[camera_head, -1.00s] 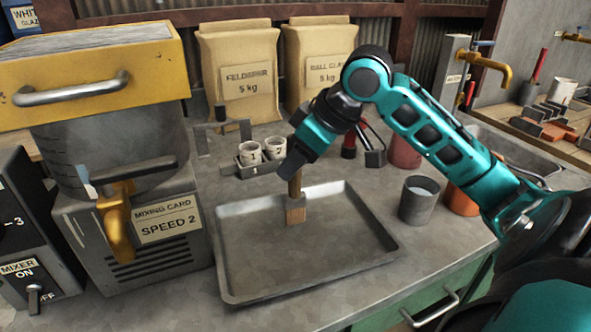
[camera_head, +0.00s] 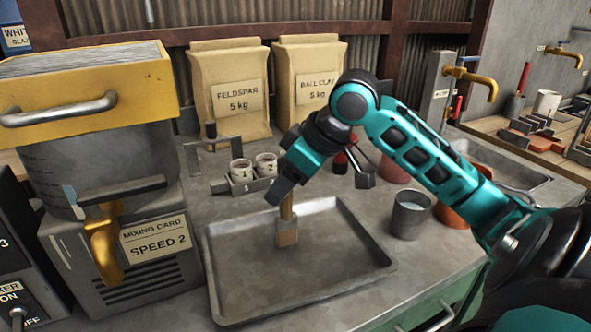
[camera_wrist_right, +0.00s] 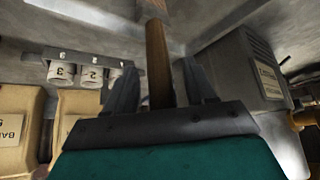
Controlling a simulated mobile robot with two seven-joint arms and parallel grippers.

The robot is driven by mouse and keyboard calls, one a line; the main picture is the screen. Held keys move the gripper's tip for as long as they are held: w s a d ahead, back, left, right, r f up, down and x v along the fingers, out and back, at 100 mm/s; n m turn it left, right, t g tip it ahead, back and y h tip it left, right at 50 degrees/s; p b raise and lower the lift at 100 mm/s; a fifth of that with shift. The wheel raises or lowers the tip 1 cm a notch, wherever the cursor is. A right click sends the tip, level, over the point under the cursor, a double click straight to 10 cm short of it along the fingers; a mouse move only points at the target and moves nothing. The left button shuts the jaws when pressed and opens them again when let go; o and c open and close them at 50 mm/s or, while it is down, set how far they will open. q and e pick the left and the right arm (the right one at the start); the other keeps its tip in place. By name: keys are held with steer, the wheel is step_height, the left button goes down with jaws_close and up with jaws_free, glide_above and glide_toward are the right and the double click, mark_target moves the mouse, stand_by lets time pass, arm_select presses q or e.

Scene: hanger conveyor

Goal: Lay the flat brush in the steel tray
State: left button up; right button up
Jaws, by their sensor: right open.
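The flat brush is roughly upright, with its wooden handle (camera_head: 286,208) up and its broad head (camera_head: 286,234) down over the back left of the steel tray (camera_head: 345,282). The head appears to touch the tray floor, but I cannot be sure. My right gripper (camera_head: 279,192) is above the tray at the top of the handle. In the right wrist view the handle (camera_wrist_right: 157,55) runs between the spread fingers of my right gripper (camera_wrist_right: 161,80), with gaps on both sides. The handle's top end is hidden by the gripper. My left gripper is not in view.
A grey metal cup (camera_head: 411,214) stands right of the tray. Small numbered cups (camera_head: 241,171) in a holder stand behind it. The mixer (camera_head: 120,235) is close on the left. Paper sacks (camera_head: 232,95) stand at the back. The tray's middle and front are clear.

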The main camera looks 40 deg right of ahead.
steer(key=p+v, duration=0.1)
steer(key=v, duration=1.1)
steer(key=shift+r, duration=0.1)
